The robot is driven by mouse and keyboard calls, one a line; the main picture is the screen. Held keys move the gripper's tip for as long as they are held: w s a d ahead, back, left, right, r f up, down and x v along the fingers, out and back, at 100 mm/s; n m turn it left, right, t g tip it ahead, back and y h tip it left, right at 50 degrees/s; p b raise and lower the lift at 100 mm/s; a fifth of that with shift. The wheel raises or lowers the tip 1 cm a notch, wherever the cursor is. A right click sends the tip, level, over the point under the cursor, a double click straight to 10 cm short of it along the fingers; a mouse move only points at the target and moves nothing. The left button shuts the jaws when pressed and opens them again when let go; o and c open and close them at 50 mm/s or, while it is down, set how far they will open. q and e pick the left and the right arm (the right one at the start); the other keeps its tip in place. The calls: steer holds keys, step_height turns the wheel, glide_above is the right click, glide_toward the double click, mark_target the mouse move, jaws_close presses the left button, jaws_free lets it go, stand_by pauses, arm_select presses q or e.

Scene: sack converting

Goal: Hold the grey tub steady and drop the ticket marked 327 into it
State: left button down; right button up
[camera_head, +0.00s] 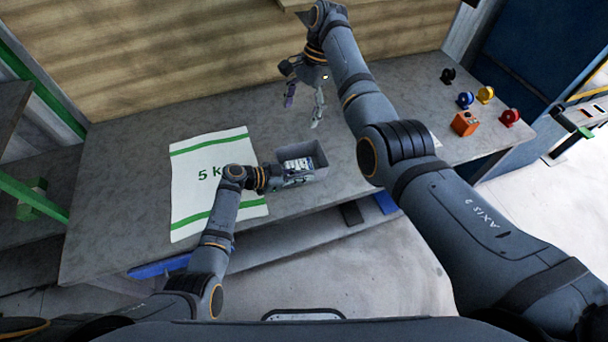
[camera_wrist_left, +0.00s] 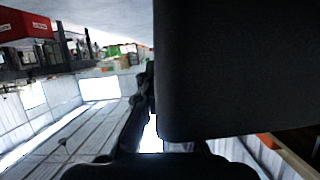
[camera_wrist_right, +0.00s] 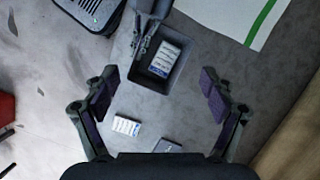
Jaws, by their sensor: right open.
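The grey tub (camera_head: 318,158) stands on the table right of the sack, and it also shows in the right wrist view (camera_wrist_right: 180,76). A white and blue printed card or pack (camera_wrist_right: 165,58) is inside it. My left gripper (camera_wrist_right: 144,46) is at the tub's side wall and looks closed on it; in the left wrist view the dark tub wall (camera_wrist_left: 235,70) fills much of the picture. My right gripper (camera_head: 304,104) is open and empty above the table behind the tub. Below its fingers lie a white ticket (camera_wrist_right: 127,125) and a dark card (camera_wrist_right: 168,146). The number 327 is not readable.
A white sack (camera_head: 205,150) with green stripes lies flat on the left. An orange block (camera_head: 464,123) and several coloured round pieces (camera_head: 465,99) sit at the right end. A wooden wall (camera_head: 180,50) closes the back.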

steer(key=shift+r, duration=0.1)
steer(key=v, duration=0.7)
steer(key=shift+r, duration=0.15)
arm_select(q)
steer(key=c, duration=1.4)
jaws_free()
steer(key=shift+c, duration=0.2)
steer(key=shift+a, duration=0.1)
steer(key=v, duration=1.2)
